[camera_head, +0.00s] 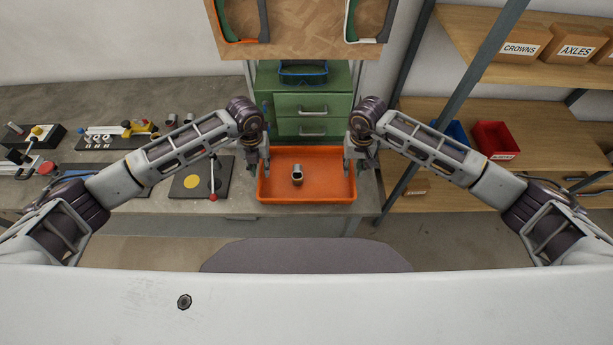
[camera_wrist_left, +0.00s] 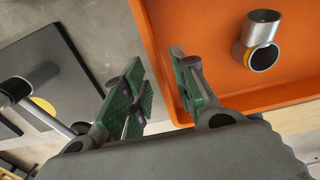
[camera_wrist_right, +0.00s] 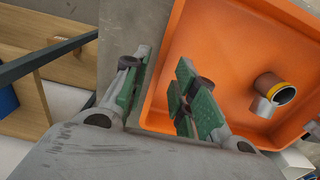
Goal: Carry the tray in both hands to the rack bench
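The orange tray (camera_head: 306,194) lies on the grey bench top near its front edge. A grey metal pipe fitting (camera_head: 297,174) with a yellow ring sits inside it; it also shows in the left wrist view (camera_wrist_left: 262,38) and right wrist view (camera_wrist_right: 272,92). My left gripper (camera_head: 259,164) is at the tray's left wall, one finger outside and one inside. My right gripper (camera_head: 355,164) straddles the right wall likewise. Both look open, with gaps between the green finger pads. I cannot tell which surface is the rack bench.
A wooden shelving rack (camera_head: 535,127) stands at right with a red bin (camera_head: 494,139), a blue bin (camera_head: 456,132) and labelled boxes. A green drawer cabinet (camera_head: 311,105) stands behind the tray. A dark plate with a red-knobbed lever (camera_head: 200,178) lies left of it.

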